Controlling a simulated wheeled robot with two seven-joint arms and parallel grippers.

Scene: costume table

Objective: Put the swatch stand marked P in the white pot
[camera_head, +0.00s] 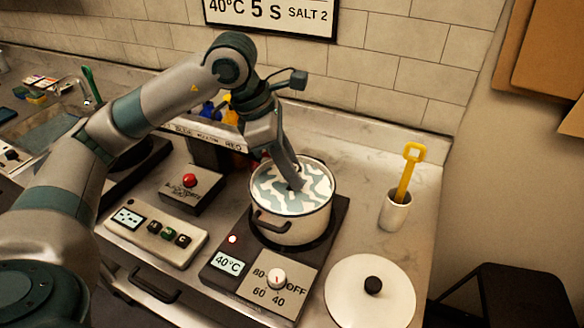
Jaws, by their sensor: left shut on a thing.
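The white pot (290,226) stands on the hot plate, without its lid, with a white and grey-blue patterned liquid surface inside. My left gripper (296,183) reaches down into the pot from above, its fingertips at the liquid near the middle. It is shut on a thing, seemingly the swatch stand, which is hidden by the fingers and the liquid. No letter P can be read. My right gripper is not in view.
The hot plate (303,284) has a knob (277,279) and a 40°C display. A white lid (350,298) lies at front right. A white cup (394,211) with a yellow-handled tool (407,172) stands right. A red-button box (190,196) and panel (157,236) are left.

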